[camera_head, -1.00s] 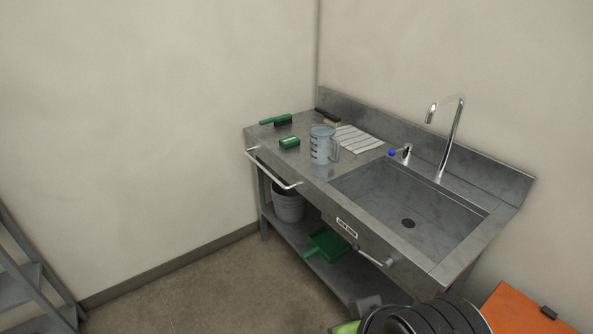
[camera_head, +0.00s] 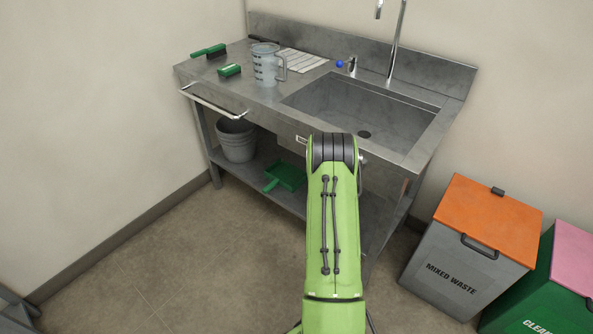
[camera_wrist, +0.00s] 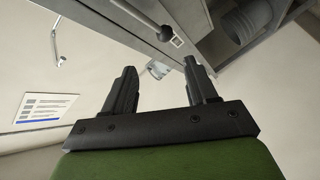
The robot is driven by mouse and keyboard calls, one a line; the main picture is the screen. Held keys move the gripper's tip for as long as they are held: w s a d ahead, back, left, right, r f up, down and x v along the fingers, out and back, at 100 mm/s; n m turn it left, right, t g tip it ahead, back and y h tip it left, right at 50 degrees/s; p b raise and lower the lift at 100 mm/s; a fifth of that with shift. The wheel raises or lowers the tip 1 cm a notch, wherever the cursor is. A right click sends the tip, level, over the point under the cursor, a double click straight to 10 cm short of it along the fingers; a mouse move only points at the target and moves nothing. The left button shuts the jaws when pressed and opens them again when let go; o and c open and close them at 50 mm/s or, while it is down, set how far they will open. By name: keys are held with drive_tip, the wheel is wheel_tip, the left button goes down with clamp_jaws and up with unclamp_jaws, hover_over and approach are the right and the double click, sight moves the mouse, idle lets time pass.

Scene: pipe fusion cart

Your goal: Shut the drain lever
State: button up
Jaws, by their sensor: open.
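In the head view my arm covers most of that part of the front panel. My gripper (camera_wrist: 161,70) is open and empty in the wrist view, with its two dark fingers wide apart. The lever lies beyond the fingertips, and I see no contact. In the head view the gripper is hidden behind my green arm. The sink bench (camera_head: 215,75) holds the basin (camera_head: 345,105).
A bucket (camera_head: 236,140) and green dustpan (camera_head: 285,176) sit below. A mixed waste bin (camera_head: 460,270) stands right.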

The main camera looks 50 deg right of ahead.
drive_tip(key=shift+n+t, duration=0.3)
drive_tip(key=shift+t, duration=0.1)
drive_tip(key=x, duration=0.4)
drive_tip(key=f+x, duration=0.1)
drive_tip(key=x, duration=0.9)
drive_tip(key=shift+d+f, duration=0.2)
drive_tip(key=shift+f, duration=0.2)
drive_tip(key=shift+c, duration=0.3)
clamp_jaws()
